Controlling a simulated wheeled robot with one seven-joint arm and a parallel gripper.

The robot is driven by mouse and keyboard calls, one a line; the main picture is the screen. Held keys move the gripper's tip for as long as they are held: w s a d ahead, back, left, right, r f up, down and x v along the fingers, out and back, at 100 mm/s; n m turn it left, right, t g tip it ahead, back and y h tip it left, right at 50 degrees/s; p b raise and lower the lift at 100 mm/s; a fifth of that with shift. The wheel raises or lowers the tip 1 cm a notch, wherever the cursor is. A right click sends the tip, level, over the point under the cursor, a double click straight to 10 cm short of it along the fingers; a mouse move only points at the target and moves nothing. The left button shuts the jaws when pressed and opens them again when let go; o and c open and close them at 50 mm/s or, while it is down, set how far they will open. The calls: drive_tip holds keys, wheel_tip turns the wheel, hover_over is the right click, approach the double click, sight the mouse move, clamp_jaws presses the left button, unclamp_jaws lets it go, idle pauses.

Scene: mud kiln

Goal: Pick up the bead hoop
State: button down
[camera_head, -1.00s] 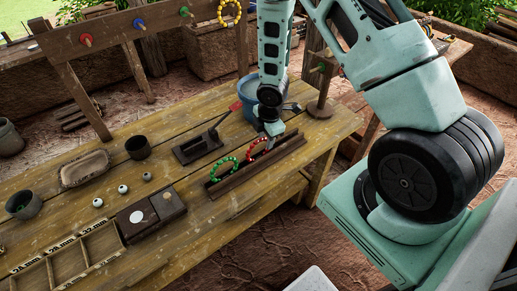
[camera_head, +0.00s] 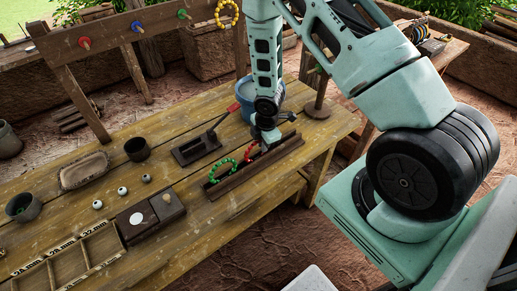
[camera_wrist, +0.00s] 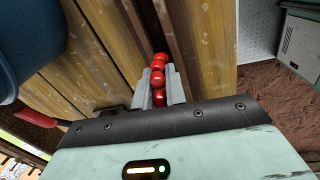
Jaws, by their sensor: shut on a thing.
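A red bead hoop (camera_head: 248,152) stands in the long dark wooden rack (camera_head: 262,166) on the workbench, partly hidden by my gripper (camera_head: 263,146). In the wrist view my gripper (camera_wrist: 160,88) is shut on the red bead hoop (camera_wrist: 157,79), with several red beads showing between and just beyond the pale fingers. A green bead hoop (camera_head: 222,168) stands in the same rack to the left of the red one. A yellow bead hoop (camera_head: 227,12) hangs at the back. I cannot tell whether the red hoop is clear of the rack.
A dark hand tool on a base (camera_head: 197,148) and a blue bucket (camera_head: 245,105) stand close behind the rack. A wooden post on a round foot (camera_head: 318,109) is to the right. A dark box (camera_head: 150,213), loose beads, cups and a tray occupy the bench's left part.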

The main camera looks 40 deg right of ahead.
wheel_tip(320, 180, up, 10)
drive_tip(key=shift+f+b, duration=0.2)
drive_tip(key=shift+b, duration=0.2)
drive_tip(key=shift+r, duration=0.25)
idle(0.6)
